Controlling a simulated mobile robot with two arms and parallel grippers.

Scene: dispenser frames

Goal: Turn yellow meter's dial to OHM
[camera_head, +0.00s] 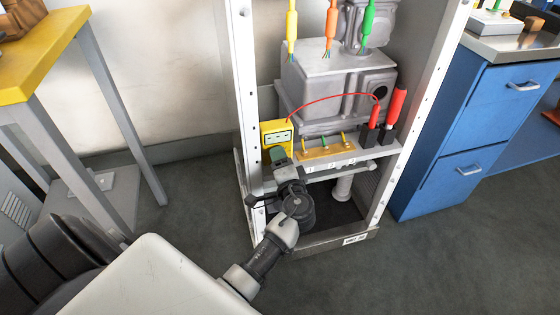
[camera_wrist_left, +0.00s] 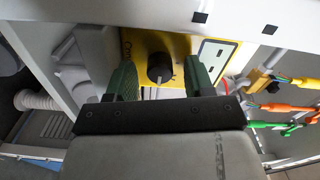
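The yellow meter (camera_head: 277,134) stands on the shelf at the left side of the metal frame, with its display facing out. In the left wrist view the meter (camera_wrist_left: 183,43) shows its black round dial (camera_wrist_left: 159,68) and part of its display (camera_wrist_left: 212,52). My left gripper (camera_head: 278,157) is in front of the meter's lower part and hides the dial in the head view. In the left wrist view the green fingers of my left gripper (camera_wrist_left: 160,82) are apart, one on each side of the dial, with visible gaps. My right gripper is not in view.
The metal frame (camera_head: 244,80) has uprights on both sides of the shelf. A terminal strip (camera_head: 325,152) and red and black probes (camera_head: 374,118) are right of the meter. A grey housing (camera_head: 335,85) is above. A yellow-topped table (camera_head: 40,45) stands left, blue drawers (camera_head: 480,120) right.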

